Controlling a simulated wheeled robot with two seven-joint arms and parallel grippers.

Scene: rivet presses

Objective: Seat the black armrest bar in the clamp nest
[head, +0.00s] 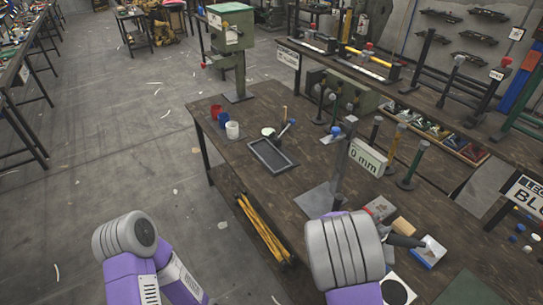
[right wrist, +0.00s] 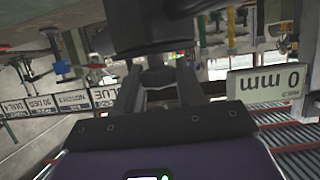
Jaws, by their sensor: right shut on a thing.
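My right gripper (right wrist: 158,82) is shut on a black block-like piece (right wrist: 150,32), which looks like the armrest bar. It spans across the fingertips in the right wrist view, and its full length is not visible. In the head view my right arm comes in at the bottom middle. I cannot single out the clamp nest. My left arm shows at the bottom left, but its gripper is outside the picture.
The brown workbench (head: 225,150) carries a black-rimmed tray (head: 272,155), a white cup (head: 233,130), a grey upright post (head: 346,160) and a "0 mm" sign (head: 368,157). A blue-and-white box (head: 430,251) lies near my right arm. A green press (head: 232,30) stands at the far end.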

